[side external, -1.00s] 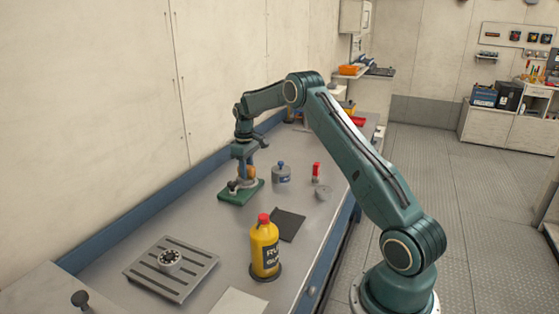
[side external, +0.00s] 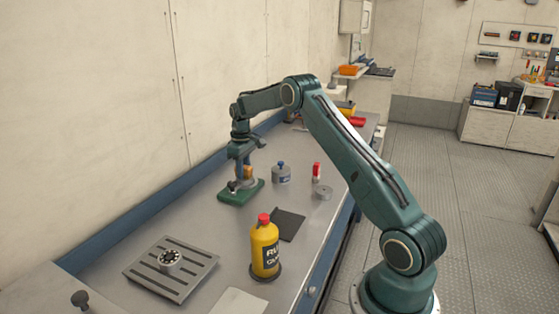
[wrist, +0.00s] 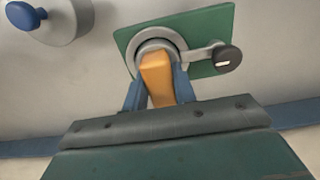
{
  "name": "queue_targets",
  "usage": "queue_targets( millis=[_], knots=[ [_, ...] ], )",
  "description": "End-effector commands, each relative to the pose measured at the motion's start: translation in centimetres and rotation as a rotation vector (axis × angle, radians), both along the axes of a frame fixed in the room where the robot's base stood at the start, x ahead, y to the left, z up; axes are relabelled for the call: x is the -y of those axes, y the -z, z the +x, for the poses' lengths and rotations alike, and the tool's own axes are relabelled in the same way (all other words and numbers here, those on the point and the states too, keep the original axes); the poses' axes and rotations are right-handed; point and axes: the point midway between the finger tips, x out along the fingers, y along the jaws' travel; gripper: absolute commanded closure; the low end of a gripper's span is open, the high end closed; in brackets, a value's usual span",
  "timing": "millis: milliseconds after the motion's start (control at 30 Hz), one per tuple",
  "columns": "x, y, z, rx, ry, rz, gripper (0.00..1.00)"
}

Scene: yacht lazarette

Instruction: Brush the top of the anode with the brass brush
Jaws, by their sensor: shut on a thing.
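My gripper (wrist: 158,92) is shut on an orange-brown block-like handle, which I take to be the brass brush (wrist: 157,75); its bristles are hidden. It also shows in the side external view (side external: 248,172). The handle's far end overlaps a round grey fitting (wrist: 160,45) on a green base plate (wrist: 205,30); I cannot tell whether they touch. A short lever with a dark knob (wrist: 227,57) sticks out beside the fitting. I cannot tell for sure which piece is the anode; the fitting may hold it. In the side external view my gripper (side external: 243,172) is low over the green base.
A grey pot with a blue knob (side external: 281,175), a grey disc (side external: 322,192) and a small red-and-white item (side external: 316,171) stand to the right. Nearer are a dark mat (side external: 288,224), a yellow bottle (side external: 264,250) and a slotted tray (side external: 190,278) with a round part (side external: 170,259).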

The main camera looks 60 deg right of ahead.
Motion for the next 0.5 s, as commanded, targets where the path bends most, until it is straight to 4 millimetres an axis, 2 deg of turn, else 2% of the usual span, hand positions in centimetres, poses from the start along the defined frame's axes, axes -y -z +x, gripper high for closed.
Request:
queue_targets(
  millis=[100, 500],
  knots=[
    [-0.1, 0.1, 1.0, 0.001, -0.002, 0.000, 0.94],
    [0.0, 0.1, 2.7, 0.001, -0.001, -0.001, 0.94]
  ],
)
